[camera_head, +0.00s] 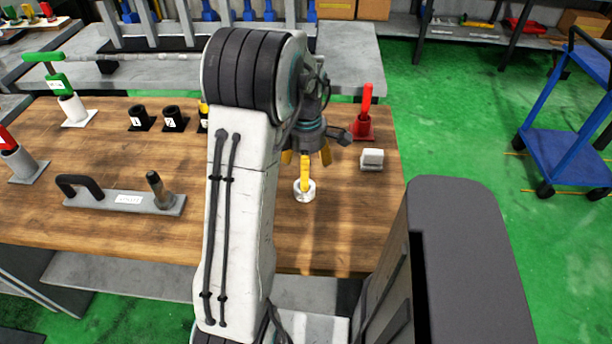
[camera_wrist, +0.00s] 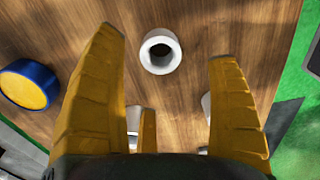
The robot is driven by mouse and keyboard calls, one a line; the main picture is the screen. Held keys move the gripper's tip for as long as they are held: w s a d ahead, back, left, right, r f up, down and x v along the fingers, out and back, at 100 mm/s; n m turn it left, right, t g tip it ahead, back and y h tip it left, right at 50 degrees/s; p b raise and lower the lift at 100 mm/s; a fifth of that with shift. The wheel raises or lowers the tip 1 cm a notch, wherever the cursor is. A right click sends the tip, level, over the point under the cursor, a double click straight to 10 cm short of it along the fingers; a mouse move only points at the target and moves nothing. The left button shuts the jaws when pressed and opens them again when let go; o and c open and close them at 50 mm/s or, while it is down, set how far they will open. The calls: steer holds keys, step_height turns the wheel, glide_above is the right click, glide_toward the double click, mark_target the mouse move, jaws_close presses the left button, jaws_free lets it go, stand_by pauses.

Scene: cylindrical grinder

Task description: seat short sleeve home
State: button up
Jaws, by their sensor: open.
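A short white sleeve (camera_head: 304,196) stands upright on the wooden table, below my gripper (camera_head: 306,170). In the wrist view the sleeve (camera_wrist: 160,67) shows its round dark bore, between and just ahead of the yellow fingertips. The fingers are spread and empty. They look apart from the sleeve, but the front finger overlaps it in the head view, so the exact gap is hard to tell. Two black cups, one on the left (camera_head: 138,117) and one on the right (camera_head: 173,118), stand on square bases with white labels. I cannot tell which place is the sleeve's home.
A grey plate with handles (camera_head: 130,200) lies at left. A blue-rimmed yellow disc (camera_wrist: 28,85) shows in the wrist view. The front middle of the table is clear.

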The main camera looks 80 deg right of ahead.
steer(key=shift+d+f, duration=0.15)
steer(key=shift+f, duration=0.1)
steer(key=shift+w+f, duration=0.2)
steer(key=shift+f, duration=3.15)
steer(key=shift+c, duration=0.3)
steer(key=c, duration=1.3)
